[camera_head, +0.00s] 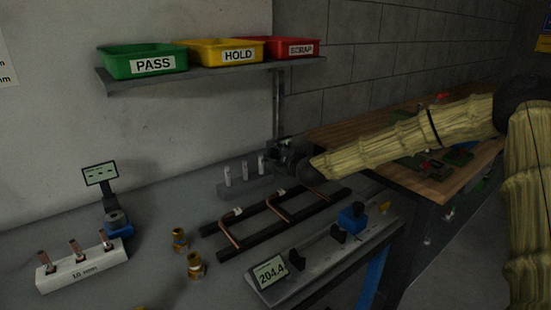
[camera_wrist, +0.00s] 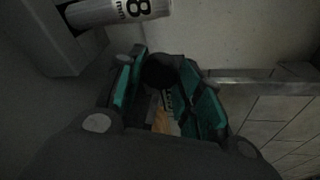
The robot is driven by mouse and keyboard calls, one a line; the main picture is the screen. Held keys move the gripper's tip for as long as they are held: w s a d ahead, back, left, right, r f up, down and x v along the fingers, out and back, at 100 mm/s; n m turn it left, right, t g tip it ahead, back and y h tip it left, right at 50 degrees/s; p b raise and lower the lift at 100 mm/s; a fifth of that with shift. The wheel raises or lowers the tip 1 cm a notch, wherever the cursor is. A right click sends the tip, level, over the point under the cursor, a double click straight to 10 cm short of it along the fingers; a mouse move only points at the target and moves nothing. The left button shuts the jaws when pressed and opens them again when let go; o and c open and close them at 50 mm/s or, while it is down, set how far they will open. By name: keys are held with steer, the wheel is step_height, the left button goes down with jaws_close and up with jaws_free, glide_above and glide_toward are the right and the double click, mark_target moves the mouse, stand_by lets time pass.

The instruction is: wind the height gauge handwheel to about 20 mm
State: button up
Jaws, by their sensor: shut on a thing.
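My gripper (camera_head: 287,157) is at the back of the bench, just right of the white pins, with my arm reaching in from the right. In the wrist view my gripper (camera_wrist: 162,78) has its teal-edged jaws closed about a dark round piece (camera_wrist: 160,69). This piece may be the handwheel, but its rim and spokes cannot be made out. A pale orange strip and small lettering show between the jaws below it. The height gauge's scale and reading cannot be made out in either view; my gripper and arm cover that spot in the head view.
White pins (camera_head: 244,170) stand close left of my gripper; one marked 8 mm (camera_wrist: 118,12) shows in the wrist view. Bent copper tubes (camera_head: 279,209) lie on a dark rack in front. A display reading 204.4 (camera_head: 270,273) is nearer. Bins sit on a shelf (camera_head: 220,72) above.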

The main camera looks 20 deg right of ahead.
steer(key=o, duration=1)
steer(key=shift+o, duration=0.2)
steer(key=v, duration=1.2)
